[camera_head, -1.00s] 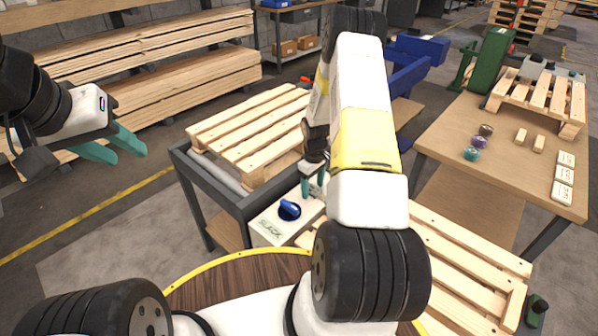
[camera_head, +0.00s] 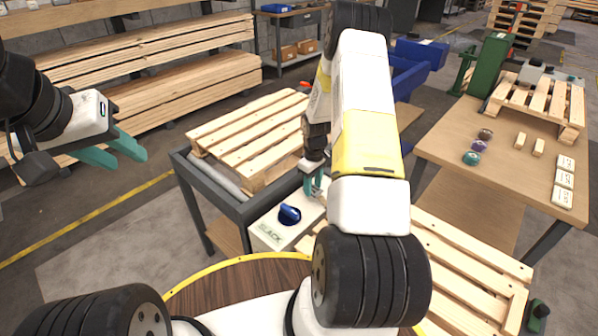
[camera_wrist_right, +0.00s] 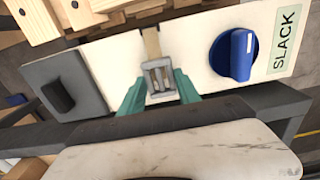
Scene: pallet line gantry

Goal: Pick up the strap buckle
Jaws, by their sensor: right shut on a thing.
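The strap buckle (camera_wrist_right: 158,78) is a small grey metal piece on a tan strap, seen in the right wrist view in front of a white panel. My right gripper (camera_wrist_right: 160,88) has its teal fingers on either side of the buckle and is shut on it. In the head view my right gripper (camera_head: 313,187) is low over the white panel and partly hidden by my arm; the buckle cannot be made out there. My left gripper (camera_head: 125,150) is raised at the left, open and empty, its teal fingers apart.
The white panel (camera_head: 268,229) carries a blue knob (camera_head: 290,214) and a SLACK label. A wooden pallet (camera_head: 255,135) lies on the dark-framed stand behind it. A table (camera_head: 450,150) at the right holds small rolls, blocks and cards. The aisle floor at left is clear.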

